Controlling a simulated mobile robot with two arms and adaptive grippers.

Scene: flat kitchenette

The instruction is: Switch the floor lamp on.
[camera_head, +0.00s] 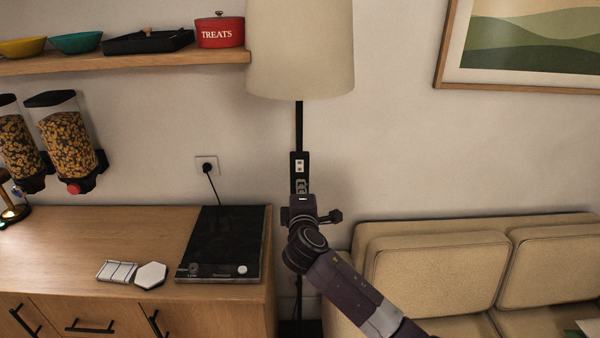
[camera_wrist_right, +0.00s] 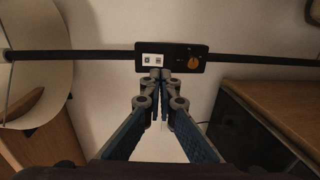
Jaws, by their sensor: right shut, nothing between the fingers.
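The floor lamp has a beige shade (camera_head: 300,50) on a thin black pole (camera_head: 299,128) against the wall. A dark switch box (camera_head: 299,164) with a white switch plate sits on the pole. In the right wrist view the picture is turned, with the shade (camera_wrist_right: 35,60) at left; the box carries the white plate (camera_wrist_right: 152,60) and a round orange part (camera_wrist_right: 194,62). My right gripper (camera_wrist_right: 161,76) is shut and empty, its tips at the box's edge beside the white plate. Whether they touch is unclear. The shade shows no clear glow. My left gripper is out of view.
A wooden cabinet (camera_head: 110,235) with a black hotplate (camera_head: 222,243) stands left of the lamp. A beige sofa (camera_head: 440,270) stands to the right. A shelf (camera_head: 120,63) with bowls and a red treats tin (camera_head: 220,33) hangs at upper left.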

